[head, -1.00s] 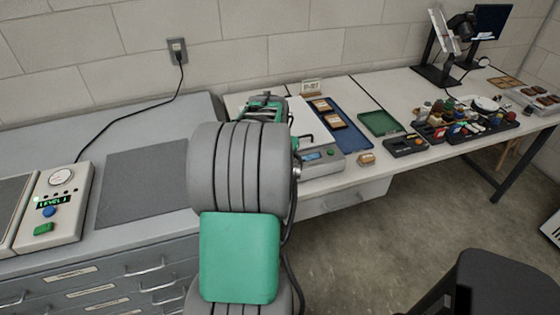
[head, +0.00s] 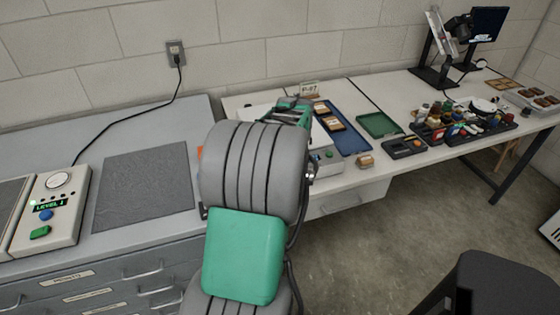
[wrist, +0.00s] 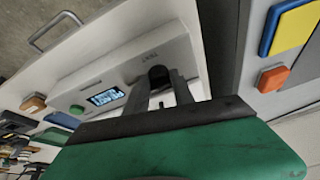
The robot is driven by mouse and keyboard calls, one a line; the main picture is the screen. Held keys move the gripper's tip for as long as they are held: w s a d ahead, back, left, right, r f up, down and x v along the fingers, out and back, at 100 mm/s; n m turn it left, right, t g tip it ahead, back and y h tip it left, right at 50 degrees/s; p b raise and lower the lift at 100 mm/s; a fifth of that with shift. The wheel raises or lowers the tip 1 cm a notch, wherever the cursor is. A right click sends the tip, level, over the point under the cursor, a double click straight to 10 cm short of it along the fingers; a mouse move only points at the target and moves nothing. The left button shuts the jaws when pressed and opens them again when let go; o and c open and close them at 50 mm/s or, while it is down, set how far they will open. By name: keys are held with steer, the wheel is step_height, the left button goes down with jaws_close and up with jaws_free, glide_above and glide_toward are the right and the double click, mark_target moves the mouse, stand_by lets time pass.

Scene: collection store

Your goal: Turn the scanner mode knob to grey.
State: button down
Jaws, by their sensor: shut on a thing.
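The scanner (wrist: 183,48) is a pale box with a small lit screen (wrist: 105,97), seen at a tilt in the wrist view. Its dark round mode knob (wrist: 158,73) sits on the front face, with small lettering that seems to read "TEXT" beside it. My gripper (wrist: 161,88) has its two dark fingers on either side of the knob and is shut on it. The fingers hide part of the knob, and I cannot read where it points. In the head view my arm covers most of the scanner (head: 329,157), and the green gripper body (head: 293,108) shows above it.
A blue tray (head: 352,143) and a green tray (head: 378,124) lie on the bench right of the scanner. A wooden block (head: 365,161) is near the front edge. A control box (head: 50,211) stands at far left. An orange button (wrist: 273,79) shows in the wrist view.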

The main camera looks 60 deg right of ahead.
steer(key=c, duration=1.4)
jaws_free()
steer(key=v, duration=0.7)
steer(key=shift+s+a+r, duration=0.1)
steer(key=shift+s+r, duration=0.05)
steer(key=shift+r, duration=0.2)
